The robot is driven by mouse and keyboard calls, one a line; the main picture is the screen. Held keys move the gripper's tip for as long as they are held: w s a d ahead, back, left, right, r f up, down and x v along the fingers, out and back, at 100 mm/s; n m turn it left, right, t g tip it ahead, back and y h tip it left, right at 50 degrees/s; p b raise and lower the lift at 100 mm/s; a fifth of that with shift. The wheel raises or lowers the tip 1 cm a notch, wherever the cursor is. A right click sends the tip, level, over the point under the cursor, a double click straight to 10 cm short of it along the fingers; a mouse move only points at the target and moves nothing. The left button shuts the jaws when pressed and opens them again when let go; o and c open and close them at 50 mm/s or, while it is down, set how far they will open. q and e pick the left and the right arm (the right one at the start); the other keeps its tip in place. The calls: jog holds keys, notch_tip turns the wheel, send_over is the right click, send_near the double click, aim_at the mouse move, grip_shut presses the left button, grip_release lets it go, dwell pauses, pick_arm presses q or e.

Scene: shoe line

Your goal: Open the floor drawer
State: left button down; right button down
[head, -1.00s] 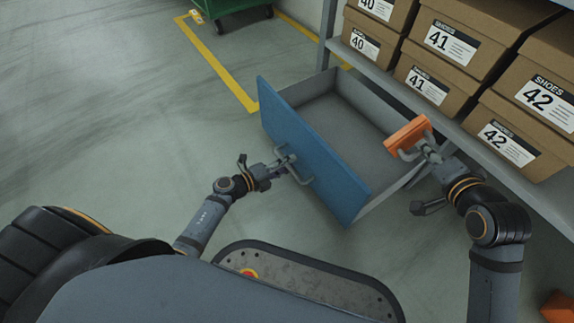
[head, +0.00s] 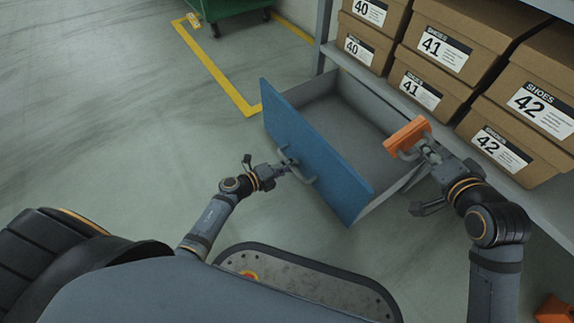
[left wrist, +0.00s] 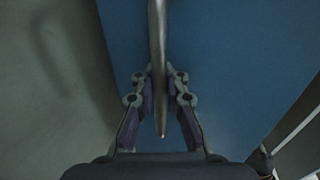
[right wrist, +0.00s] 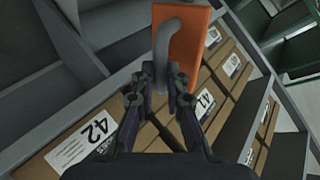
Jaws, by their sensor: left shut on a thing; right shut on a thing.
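The floor drawer (head: 330,185) has a blue front and grey walls. It stands pulled out from under the shelf, and its visible interior looks empty. My left gripper (head: 289,165) is shut on the grey drawer handle (head: 309,181). In the left wrist view the handle (left wrist: 158,40) runs between the fingers (left wrist: 160,95) in front of the blue panel. My right gripper (head: 427,156) is shut on the grey handle of an orange block (head: 402,133), over the drawer's right side. The block (right wrist: 188,45) and its handle (right wrist: 163,45) also show in the right wrist view.
A shelf (head: 375,92) with several brown shoe boxes (head: 436,48) stands behind and right of the drawer. A green wheeled bin (head: 222,10) stands at the back left. Another orange thing (head: 553,308) is at the lower right. Floor on the left is clear.

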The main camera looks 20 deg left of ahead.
pick_arm(q)
jog(key=shift+w+d, duration=0.3)
jog(key=shift+w, duration=0.1)
jog(key=c, duration=1.4)
grip_release()
jog(key=shift+s, duration=0.1)
jog(key=v, duration=1.2)
